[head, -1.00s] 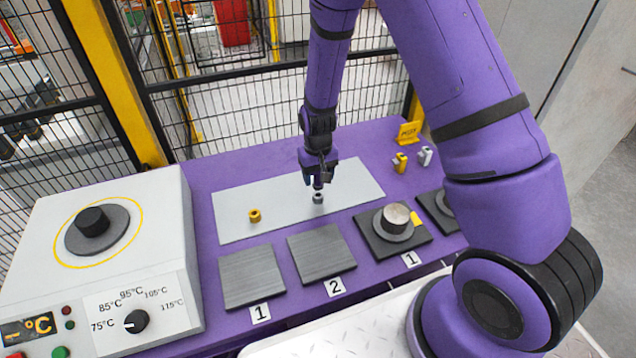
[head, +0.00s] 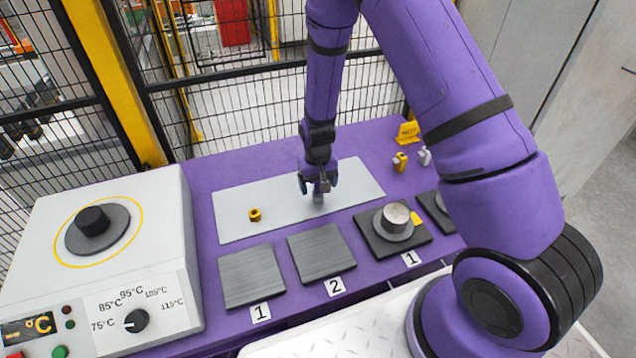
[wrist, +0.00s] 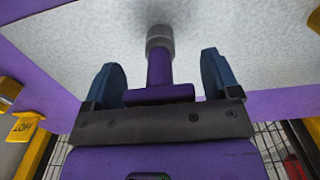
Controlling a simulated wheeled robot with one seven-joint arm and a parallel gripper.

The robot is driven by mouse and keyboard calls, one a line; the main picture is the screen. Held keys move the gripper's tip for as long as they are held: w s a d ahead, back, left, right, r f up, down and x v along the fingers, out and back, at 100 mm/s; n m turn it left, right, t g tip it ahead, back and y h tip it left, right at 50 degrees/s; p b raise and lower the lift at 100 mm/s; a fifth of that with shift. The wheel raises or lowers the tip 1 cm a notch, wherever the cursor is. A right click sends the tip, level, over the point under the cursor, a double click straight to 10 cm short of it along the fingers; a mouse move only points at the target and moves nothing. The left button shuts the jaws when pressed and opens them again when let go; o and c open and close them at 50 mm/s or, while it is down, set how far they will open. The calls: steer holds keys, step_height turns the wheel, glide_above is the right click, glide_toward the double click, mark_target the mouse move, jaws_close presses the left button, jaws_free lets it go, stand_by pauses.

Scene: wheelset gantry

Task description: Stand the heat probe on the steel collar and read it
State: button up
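The heat probe (wrist: 160,70) is a purple stem with a purple crossbar at its near end, seen in the wrist view. Its far end meets the grey steel collar (wrist: 160,40), and they appear to touch. In the head view the steel collar (head: 319,198) stands on the pale plate, directly below my gripper (head: 318,184). In the wrist view my gripper's blue fingers (wrist: 162,80) are spread, one each side of the stem, with clear gaps. The probe is mostly hidden by my gripper in the head view. No reading shows on the probe.
A brass collar (head: 255,215) stands left on the pale plate (head: 285,212). Dark pads (head: 252,278) lie in front, one (head: 372,238) bearing a steel cylinder (head: 396,216). A heater box (head: 150,225) stands left. A yellow HOT sign (head: 408,132) and small clips stand back right.

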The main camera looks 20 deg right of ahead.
steer(key=s+d+r+t, duration=0.1)
steer(key=s+r, duration=0.2)
steer(key=r, duration=0.8)
steer(key=s+d+r+t, duration=0.1)
steer(key=s+r, duration=0.3)
steer(key=r, duration=0.8)
steer(key=s+d+r+t, duration=0.1)
steer(key=s+d+r, duration=0.15)
steer(key=r, duration=0.85)
steer(key=s+d+r+t, duration=0.1)
steer(key=s+r, duration=0.4)
steer(key=s, duration=0.5)
steer(key=s+d+r+t, duration=0.1)
steer(key=s+r, duration=0.4)
steer(key=s, duration=0.4)
steer(key=shift+s+d+r, duration=0.15)
steer(key=shift+s+d, duration=0.05)
steer(key=shift+s, duration=0.15)
